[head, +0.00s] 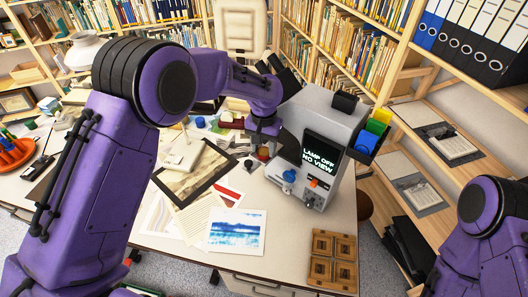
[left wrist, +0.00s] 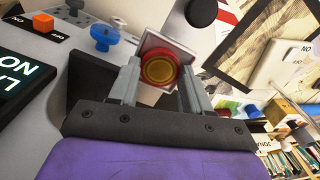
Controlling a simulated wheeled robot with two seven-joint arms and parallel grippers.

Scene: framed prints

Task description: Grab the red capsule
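The red capsule (left wrist: 158,70) shows in the left wrist view as a red round thing with a yellow-gold face. It sits between the two fingers of my left gripper (left wrist: 160,78), close to both. I cannot tell whether the fingers press on it. My right gripper is not in view.
The grey machine (head: 318,110) reads "LAMP OFF NO VIEW" and stands close right of the gripper. A framed print (head: 190,183), loose sheets and a blue picture (head: 237,231) lie to the left. A wooden tray (head: 333,245) is at the front right. Bookshelves stand behind.

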